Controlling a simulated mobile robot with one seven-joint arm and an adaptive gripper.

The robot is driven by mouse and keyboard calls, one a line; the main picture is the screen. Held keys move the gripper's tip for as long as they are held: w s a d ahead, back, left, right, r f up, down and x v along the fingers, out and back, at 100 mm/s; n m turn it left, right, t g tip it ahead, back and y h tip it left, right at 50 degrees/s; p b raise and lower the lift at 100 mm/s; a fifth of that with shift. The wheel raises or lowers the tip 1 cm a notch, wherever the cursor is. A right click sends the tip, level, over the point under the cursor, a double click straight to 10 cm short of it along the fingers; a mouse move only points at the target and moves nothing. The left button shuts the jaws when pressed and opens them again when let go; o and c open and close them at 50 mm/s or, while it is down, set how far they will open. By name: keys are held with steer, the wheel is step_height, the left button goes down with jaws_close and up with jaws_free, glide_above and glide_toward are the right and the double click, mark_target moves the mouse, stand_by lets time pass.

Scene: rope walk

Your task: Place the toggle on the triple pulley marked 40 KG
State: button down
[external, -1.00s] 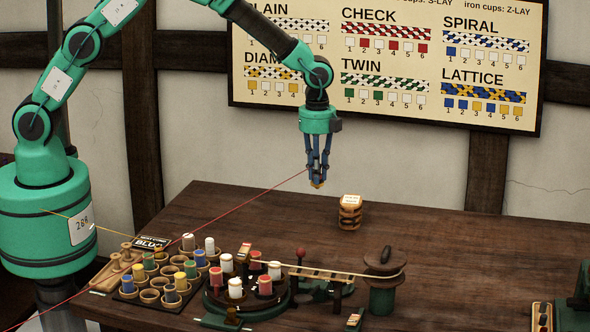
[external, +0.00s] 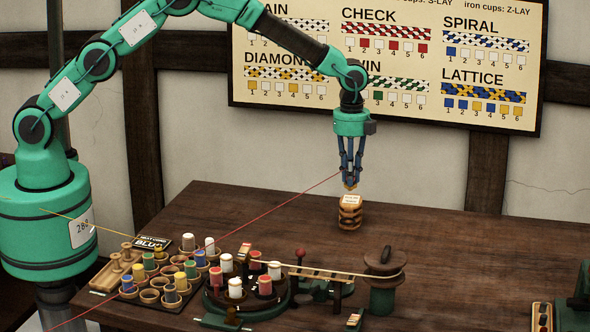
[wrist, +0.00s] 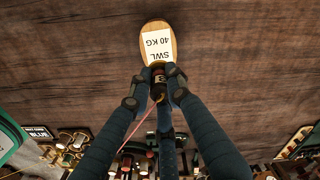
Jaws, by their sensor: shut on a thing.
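The triple pulley (external: 350,215) is a wooden stacked block standing on the back of the table. In the wrist view its top (wrist: 157,32) carries a white label reading SWL 40 KG. My gripper (external: 350,184) is shut on the toggle (wrist: 158,84), a small dark and brass-coloured piece with a thin red line running from it. In the external view the toggle hangs just above the pulley's top, and the fingers mostly hide it. I cannot tell whether toggle and pulley touch.
The red line (external: 250,229) runs from the gripper down left across the table. Cups with coloured bobbins (external: 165,280), a round bobbin stand (external: 250,300) and a green post with a wooden top (external: 383,285) stand nearer the front.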

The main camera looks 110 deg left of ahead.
steer(key=shift+f+b, duration=0.4)
steer(key=shift+f, duration=1.35)
steer(key=shift+f, duration=0.15)
steer(key=c, duration=1.6)
jaws_free()
steer(key=shift+c, duration=0.2)
step_height(320, 180, up, 12)
steer(key=shift+s+r+p, duration=0.1)
steer(key=shift+r+p, duration=0.05)
steer(key=shift+p, duration=0.9)
steer(key=shift+r, duration=0.1)
